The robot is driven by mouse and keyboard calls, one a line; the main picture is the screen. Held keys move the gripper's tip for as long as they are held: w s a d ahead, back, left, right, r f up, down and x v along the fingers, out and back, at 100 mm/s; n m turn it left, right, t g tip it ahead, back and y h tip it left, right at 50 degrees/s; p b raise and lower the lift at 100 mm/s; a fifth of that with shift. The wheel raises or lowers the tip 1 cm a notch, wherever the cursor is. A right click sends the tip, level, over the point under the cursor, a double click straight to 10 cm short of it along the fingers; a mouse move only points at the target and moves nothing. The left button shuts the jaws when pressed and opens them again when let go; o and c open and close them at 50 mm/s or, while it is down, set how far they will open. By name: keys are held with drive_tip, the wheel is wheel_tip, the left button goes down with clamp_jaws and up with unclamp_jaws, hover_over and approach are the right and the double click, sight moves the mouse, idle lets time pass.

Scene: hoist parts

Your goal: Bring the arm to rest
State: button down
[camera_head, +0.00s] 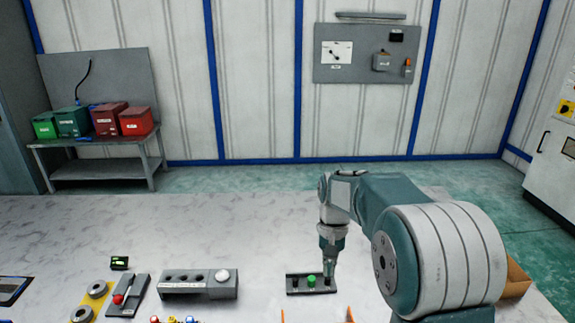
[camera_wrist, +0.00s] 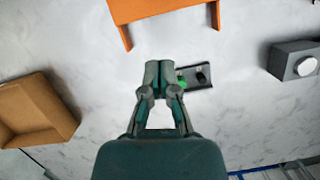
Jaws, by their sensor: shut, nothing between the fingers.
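My gripper (camera_head: 328,278) points down over the pale tabletop, at the right end of a small dark tray (camera_head: 292,286). A green round piece (camera_head: 311,281) sits in the middle of that tray, just left of the fingers in the head view. In the wrist view my gripper (camera_wrist: 158,68) has its fingers together with nothing between them. The dark tray (camera_wrist: 203,70) shows there partly behind the fingers, with the green piece (camera_wrist: 182,80) partly hidden. I cannot tell whether the fingertips touch the tray.
A grey block (camera_head: 190,293) with a white knob stands left of the tray. An orange frame (camera_wrist: 165,10) is near it, cut off in the head view. An open brown box (camera_wrist: 35,110) is on the other side. A red-knobbed plate (camera_head: 125,300) lies further left.

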drive_tip(key=s+d+r+n+t, duration=0.15)
drive_tip(key=s+r+t, duration=0.25)
drive_tip(key=s+r, duration=0.65)
drive_tip(key=s+d+t, duration=0.1)
drive_tip(key=s+t, duration=0.3)
drive_tip(key=s, duration=0.9)
drive_tip(key=shift+s+d+n+t+h, duration=0.15)
drive_tip(key=shift+s+n+t+h, duration=0.15)
drive_tip(key=shift+s+n+t, duration=0.1)
drive_tip(key=shift+w, duration=0.1)
